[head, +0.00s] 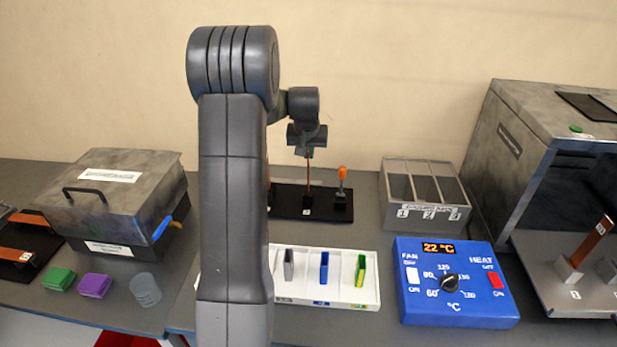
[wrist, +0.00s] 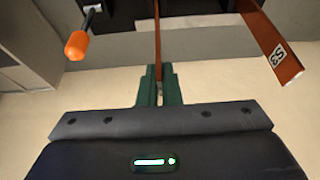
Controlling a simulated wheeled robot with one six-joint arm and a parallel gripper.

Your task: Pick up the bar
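A thin copper bar (head: 308,174) stands upright, edge-on, in a small holder on the black base board (head: 287,208) at the back middle. My gripper (head: 308,153) is directly above it, pointing down at its upper end. In the wrist view the bar (wrist: 157,38) runs up between the two green fingertips (wrist: 158,84). The fingers are close together on either side of it, with little or no gap visible, and look shut on it. The bar's lower end is still at the holder. A second copper bar (wrist: 268,42), with a label, is at the right in the wrist view.
An orange-handled lever (head: 342,179) stands close to the right of the bar. A three-slot grey bin (head: 424,168), a blue control box (head: 455,302) and a white tray (head: 345,291) with coloured pieces stand nearby. A grey lidded box (head: 112,203) is at left.

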